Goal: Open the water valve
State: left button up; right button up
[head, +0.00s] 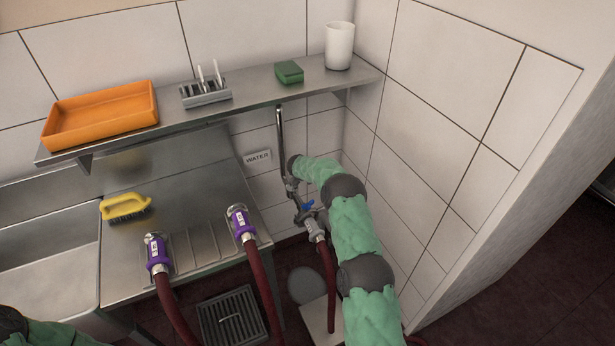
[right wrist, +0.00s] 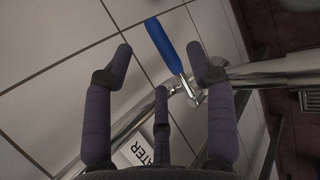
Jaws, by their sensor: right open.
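The water valve has a blue lever handle (head: 307,207) on a metal pipe (head: 280,135) in the wall corner below the shelf. In the right wrist view the blue lever (right wrist: 165,45) sticks out crosswise from the pipe (right wrist: 270,73). My right gripper (right wrist: 163,65) is open, with its fingers apart around the lever's line of sight; I cannot tell whether any finger touches it. In the head view my right gripper (head: 298,200) is at the valve, partly hidden by my arm. The WATER sign (head: 257,158) is on the wall beside the pipe. My left gripper is out of view.
A steel shelf (head: 230,108) above holds an orange tray (head: 101,117), a slotted holder (head: 205,92), a green sponge (head: 289,72) and a white cup (head: 339,46). Dark red hoses (head: 265,280) with purple couplings (head: 241,223) lie by the sink. A tiled wall (head: 450,110) stands close at right.

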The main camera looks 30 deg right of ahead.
jog(key=shift+b+x, duration=0.4)
jog(key=shift+x, duration=1.25)
grip_shut()
